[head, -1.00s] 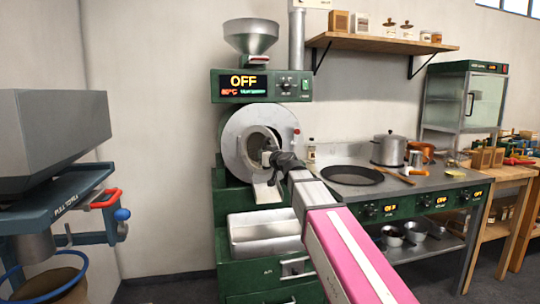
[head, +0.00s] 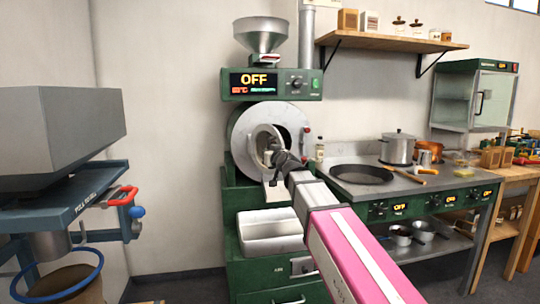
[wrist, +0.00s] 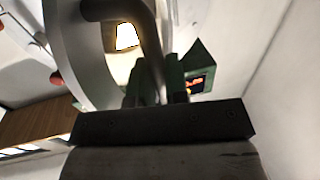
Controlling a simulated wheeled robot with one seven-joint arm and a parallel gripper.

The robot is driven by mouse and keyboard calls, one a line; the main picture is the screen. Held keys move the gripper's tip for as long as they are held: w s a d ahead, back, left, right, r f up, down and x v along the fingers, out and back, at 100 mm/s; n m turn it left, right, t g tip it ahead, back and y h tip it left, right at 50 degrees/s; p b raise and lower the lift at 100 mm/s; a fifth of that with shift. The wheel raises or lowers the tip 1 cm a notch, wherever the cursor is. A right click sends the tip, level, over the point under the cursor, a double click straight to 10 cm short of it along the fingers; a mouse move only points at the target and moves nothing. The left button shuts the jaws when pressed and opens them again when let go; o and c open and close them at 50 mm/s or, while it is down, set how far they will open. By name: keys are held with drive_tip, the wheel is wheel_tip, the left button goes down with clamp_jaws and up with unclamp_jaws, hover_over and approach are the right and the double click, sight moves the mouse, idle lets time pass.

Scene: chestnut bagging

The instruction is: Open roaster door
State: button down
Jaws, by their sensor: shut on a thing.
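The green and silver roaster (head: 272,84) stands against the back wall, its display reading OFF. My gripper (head: 271,155) is at the door, shut on the door handle, though my own wrist hides most of the grip in the head view. In the wrist view the curved dark handle (wrist: 150,30) runs down between the fingers (wrist: 155,85), with the pale round door edge (wrist: 65,50) to the left.
A metal tray (head: 268,232) sits below the roaster's front. To the right is a steel counter with a pan (head: 360,174) and a pot (head: 397,147). A grey hopper machine (head: 65,130) stands at the left, with clear floor between.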

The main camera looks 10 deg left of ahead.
drive_tip(key=c, duration=1.4)
unclamp_jaws()
drive_tip(key=shift+s, duration=0.1)
drive_tip(key=v, duration=1)
drive_tip(key=shift+s+d, duration=0.2)
drive_tip(key=shift+d, duration=0.05)
